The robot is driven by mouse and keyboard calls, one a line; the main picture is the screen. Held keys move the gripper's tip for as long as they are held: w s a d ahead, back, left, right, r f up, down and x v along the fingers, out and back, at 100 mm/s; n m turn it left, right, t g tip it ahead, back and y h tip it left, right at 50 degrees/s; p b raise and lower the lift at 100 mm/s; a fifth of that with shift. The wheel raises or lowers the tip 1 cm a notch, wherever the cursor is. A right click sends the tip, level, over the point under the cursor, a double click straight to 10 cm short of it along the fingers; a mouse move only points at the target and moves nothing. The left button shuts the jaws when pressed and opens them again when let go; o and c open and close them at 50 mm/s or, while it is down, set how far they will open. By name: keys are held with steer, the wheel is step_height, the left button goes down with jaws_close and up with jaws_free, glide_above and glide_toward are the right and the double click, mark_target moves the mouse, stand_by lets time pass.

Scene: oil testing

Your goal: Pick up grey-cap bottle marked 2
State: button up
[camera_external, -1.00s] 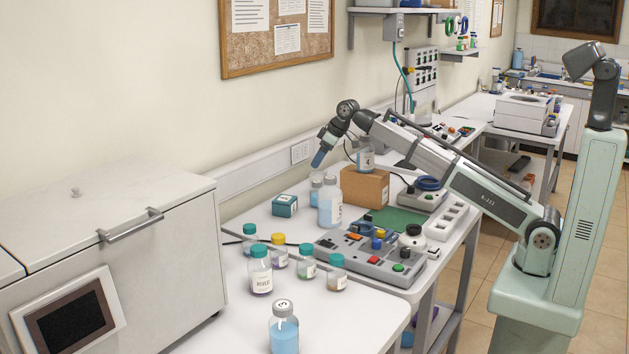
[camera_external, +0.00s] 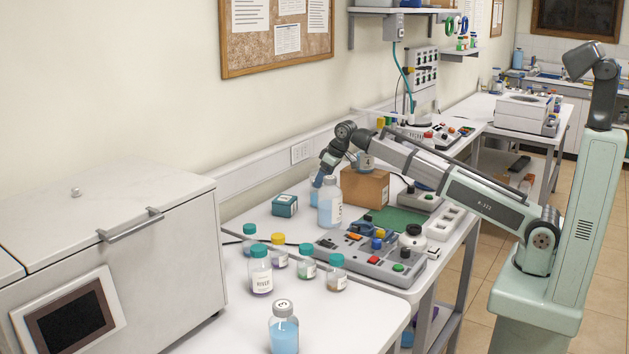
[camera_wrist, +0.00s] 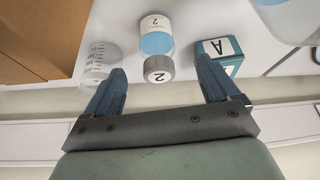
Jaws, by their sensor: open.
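The grey-cap bottle marked 2 (camera_wrist: 156,43) shows in the wrist view with a white label, blue liquid and a "2" on its cap. My gripper (camera_wrist: 160,64) is open, its two blue fingers on either side of the cap with gaps showing. In the external view my gripper (camera_external: 320,179) points down at the back of the bench. The bottle there (camera_external: 314,196) is mostly hidden behind the gripper and a larger bottle with blue liquid (camera_external: 329,210).
A teal box (camera_external: 285,206) and a cardboard box (camera_external: 364,188) stand nearby. In the wrist view a clear graduated vessel (camera_wrist: 102,55) lies left of the bottle and a teal box marked A (camera_wrist: 219,52) right. Several capped bottles stand in front, including a grey-capped one (camera_external: 284,333).

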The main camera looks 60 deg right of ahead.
steer(key=shift+w+x, duration=0.25)
steer(key=shift+x, duration=2.65)
steer(key=shift+d+r, duration=0.15)
steer(key=shift+c, duration=0.4)
steer(key=c, duration=1.2)
